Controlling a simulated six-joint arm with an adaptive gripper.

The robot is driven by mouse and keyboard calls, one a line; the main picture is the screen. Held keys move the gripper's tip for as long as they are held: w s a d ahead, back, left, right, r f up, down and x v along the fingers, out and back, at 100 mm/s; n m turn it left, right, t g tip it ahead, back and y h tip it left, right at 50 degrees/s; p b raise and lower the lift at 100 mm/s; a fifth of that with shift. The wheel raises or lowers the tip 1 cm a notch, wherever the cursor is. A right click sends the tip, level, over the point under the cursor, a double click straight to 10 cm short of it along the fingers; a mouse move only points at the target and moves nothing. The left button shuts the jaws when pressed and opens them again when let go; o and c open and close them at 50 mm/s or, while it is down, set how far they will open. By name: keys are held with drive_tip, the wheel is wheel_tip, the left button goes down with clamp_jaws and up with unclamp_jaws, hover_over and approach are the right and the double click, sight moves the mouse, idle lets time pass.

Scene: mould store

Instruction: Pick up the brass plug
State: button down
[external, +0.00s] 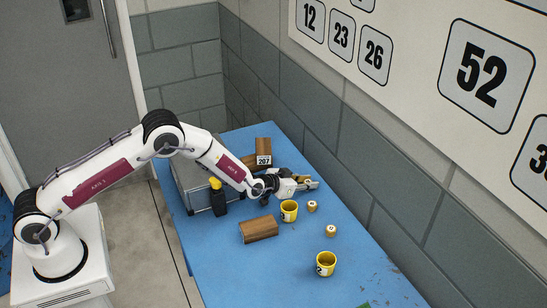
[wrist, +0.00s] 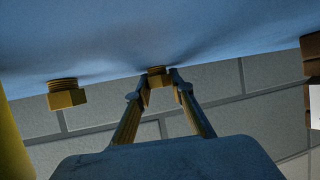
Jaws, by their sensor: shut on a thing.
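A brass plug (wrist: 159,80) with a hexagonal head and a threaded end sits between the fingertips of my gripper (wrist: 157,82) in the wrist view. The fingers are shut on its head, and the thread points to the blue table. I cannot tell whether the plug touches the table. A second brass plug (wrist: 67,95) stands apart to the left in that view. In the external view my gripper (external: 311,184) is low over the table near the wall, and the held plug is not clear there.
Another yellow cup (external: 326,264) stands farther forward.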

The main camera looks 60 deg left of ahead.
drive_tip(key=shift+r, duration=0.15)
drive_tip(key=shift+r, duration=4.85)
drive_tip(key=shift+r, duration=0.1)
drive_tip(key=shift+s+f, duration=0.15)
drive_tip(key=shift+f, duration=0.15)
drive_tip(key=s+d+r, duration=0.1)
drive_tip(key=s+r, duration=0.2)
drive_tip(key=s, duration=0.4)
drive_tip(key=s+d+r+m+h, duration=0.1)
drive_tip(key=s+r, duration=0.3)
drive_tip(key=s, duration=0.4)
drive_tip(key=s+d+r+m+h, duration=0.1)
drive_tip(key=s+d+r, duration=0.2)
drive_tip(key=s, duration=0.5)
drive_tip(key=shift+r, duration=0.55)
drive_tip(key=shift+d, duration=0.15)
